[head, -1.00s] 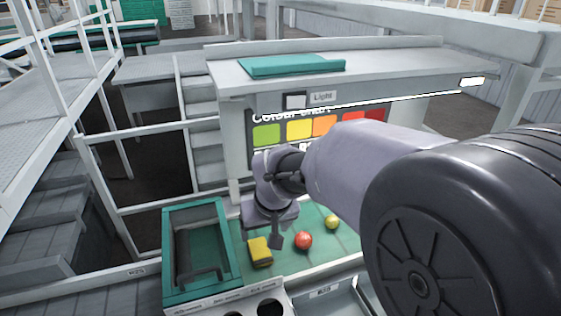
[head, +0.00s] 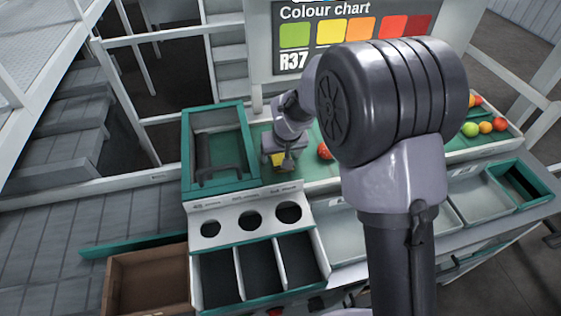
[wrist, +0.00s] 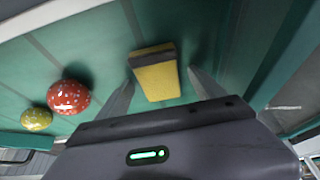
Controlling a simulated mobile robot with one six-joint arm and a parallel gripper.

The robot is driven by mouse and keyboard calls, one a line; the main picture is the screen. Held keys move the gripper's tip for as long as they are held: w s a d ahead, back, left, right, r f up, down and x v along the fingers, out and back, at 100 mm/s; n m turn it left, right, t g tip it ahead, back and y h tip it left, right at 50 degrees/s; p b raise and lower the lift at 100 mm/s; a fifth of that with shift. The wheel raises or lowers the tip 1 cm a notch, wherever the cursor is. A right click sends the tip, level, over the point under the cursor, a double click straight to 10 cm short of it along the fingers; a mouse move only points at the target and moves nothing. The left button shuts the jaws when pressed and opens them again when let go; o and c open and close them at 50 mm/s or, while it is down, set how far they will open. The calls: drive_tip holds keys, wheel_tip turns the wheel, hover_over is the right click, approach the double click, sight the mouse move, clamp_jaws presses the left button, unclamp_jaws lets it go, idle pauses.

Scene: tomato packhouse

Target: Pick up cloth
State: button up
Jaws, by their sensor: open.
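The cloth (wrist: 156,79) is a thick yellow pad with a dark grey edge, lying on the green belt in the wrist view. In the head view only a bit of its yellow (head: 278,159) shows under my gripper (head: 286,168). In the wrist view my gripper (wrist: 161,78) is open, with one finger on each side of the cloth. Gaps show between the fingers and the cloth, and nothing is held. I cannot tell the height of the fingertips above the belt.
A red speckled tomato (wrist: 69,97) and a yellow-green one (wrist: 36,119) lie left of the cloth in the wrist view. A green-rimmed bin (head: 187,160) stands left of my gripper. A white panel with three holes (head: 232,210) lies in front. Several tomatoes (head: 486,127) sit farther right.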

sight(281, 157)
drive_tip(key=shift+r, duration=0.1)
idle(0.4)
drive_tip(key=c, duration=1.4)
wheel_tip(281, 157, up, 10)
drive_tip(key=p, duration=0.4)
drive_tip(key=shift+c, duration=0.2)
